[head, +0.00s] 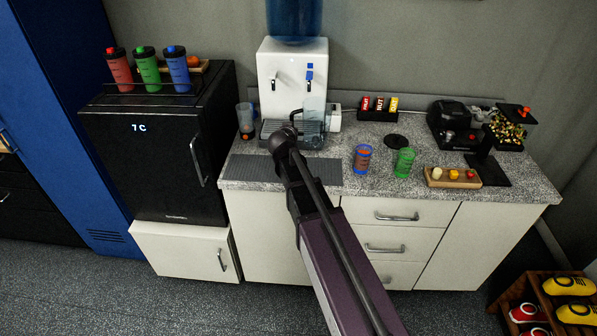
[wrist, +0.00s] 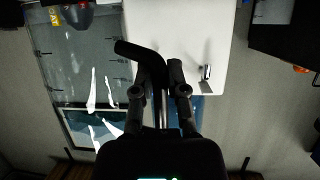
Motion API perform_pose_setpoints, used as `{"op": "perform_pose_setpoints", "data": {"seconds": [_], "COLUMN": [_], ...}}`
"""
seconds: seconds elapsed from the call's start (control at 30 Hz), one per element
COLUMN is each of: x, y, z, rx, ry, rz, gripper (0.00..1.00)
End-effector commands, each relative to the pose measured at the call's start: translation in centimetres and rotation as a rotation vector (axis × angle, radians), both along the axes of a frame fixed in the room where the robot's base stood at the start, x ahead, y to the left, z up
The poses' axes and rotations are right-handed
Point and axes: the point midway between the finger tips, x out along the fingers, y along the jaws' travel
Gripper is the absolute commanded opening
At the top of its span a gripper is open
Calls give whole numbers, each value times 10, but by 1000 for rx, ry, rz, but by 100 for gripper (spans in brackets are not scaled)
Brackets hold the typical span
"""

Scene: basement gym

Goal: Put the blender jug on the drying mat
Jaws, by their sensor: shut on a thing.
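The blender jug (head: 313,108) is a clear vessel in front of the white water dispenser, just right of my gripper (head: 289,134). In the wrist view, its clear wall with white glints (wrist: 85,80) fills the left side. My gripper (wrist: 160,85) is shut on the jug's dark handle (wrist: 138,53). The drying mat (head: 263,170) is a dark grey ribbed mat at the counter's front left, bare where it shows. My arm crosses over its right part. My arm hides part of the jug's surroundings, and I cannot tell its exact height.
The water dispenser (head: 292,70) stands behind the jug. A clear cup (head: 245,120) stands left of it. A blue cup (head: 362,160) and a green cup (head: 404,162) stand right of the mat, near a wooden tray (head: 434,182). A black fridge (head: 150,155) borders the counter's left.

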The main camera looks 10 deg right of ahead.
Motion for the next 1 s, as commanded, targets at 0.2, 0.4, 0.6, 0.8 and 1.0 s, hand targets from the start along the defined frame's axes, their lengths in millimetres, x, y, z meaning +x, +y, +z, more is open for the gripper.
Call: {"op": "perform_pose_setpoints", "data": {"seconds": [0.2, 0.4, 0.6, 0.8, 1.0], "x": [-25, -63, -103, -127, -132], "y": [20, 46, 65, 75, 77], "z": [-19, -42, -61, -69, -69], "rx": [0, -4, -8, -12, -12], "ry": [7, 10, 7, 2, 1], "rz": [-55, -160, -280, -354, -372], "gripper": [0, 0, 0, 0, 0]}}
